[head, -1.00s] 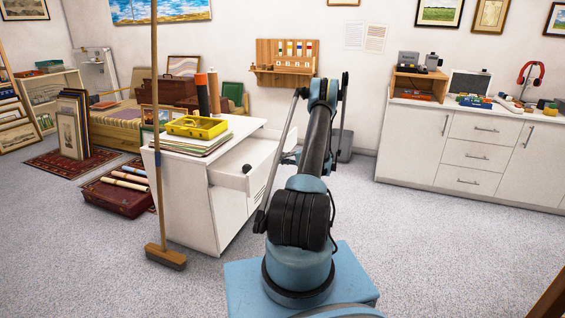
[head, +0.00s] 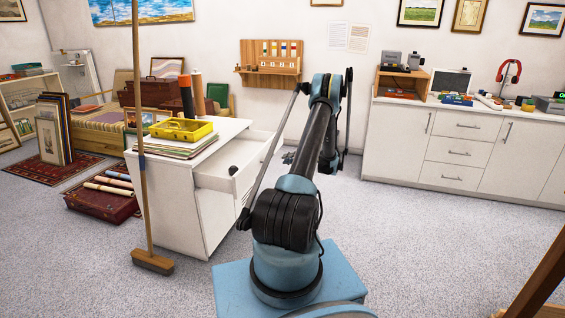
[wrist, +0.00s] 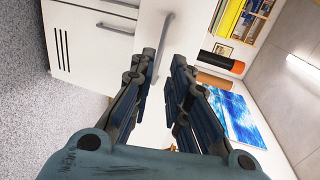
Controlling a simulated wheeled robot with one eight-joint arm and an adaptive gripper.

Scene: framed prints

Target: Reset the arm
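My arm (head: 290,215) rises from its blue base in the head view and bends over at the top. My gripper (head: 289,158) is small there and partly hidden behind the arm, beside the white cabinet's open drawer (head: 228,177). In the wrist view my gripper (wrist: 163,68) shows two dark fingers with their tips apart and nothing between them. It is open. A white front with a grey bar handle (wrist: 163,42) shows beyond the fingertips, turned sideways.
The white cabinet (head: 178,210) carries a yellow tray (head: 181,129) and stands left of my arm. A broom (head: 145,180) stands upright before it. A red case (head: 102,198) lies on the floor. White counter units (head: 460,150) line the right wall. Open floor lies at right.

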